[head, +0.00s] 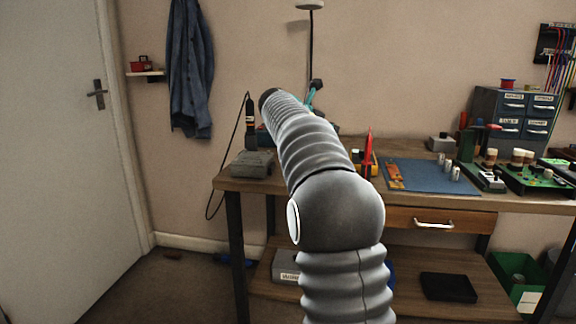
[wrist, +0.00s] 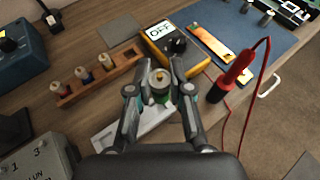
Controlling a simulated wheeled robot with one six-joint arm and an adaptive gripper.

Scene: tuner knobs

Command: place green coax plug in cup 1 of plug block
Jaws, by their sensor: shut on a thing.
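The green coax plug (wrist: 160,78), with a metal top and a green band lower down, is between the fingertips of my gripper (wrist: 160,84) in the wrist view. The gripper is shut on it. The wooden plug block (wrist: 122,68) lies to the left of the gripper, apart from the plug. Several plugs stand in its cups, with blue and red bands among them. The cup at its right end (wrist: 127,54) looks empty. Cup numbers cannot be read. In the head view my arm hides the gripper, the plug and the block.
A yellow multimeter (wrist: 187,62) reading OFF lies just beyond the gripper. A red probe (wrist: 230,82) with a cable stands to the right. A pale flat plate (wrist: 106,134) lies under the gripper. A grey numbered box (wrist: 38,160) is at lower left. A blue mat (head: 425,178) lies right.

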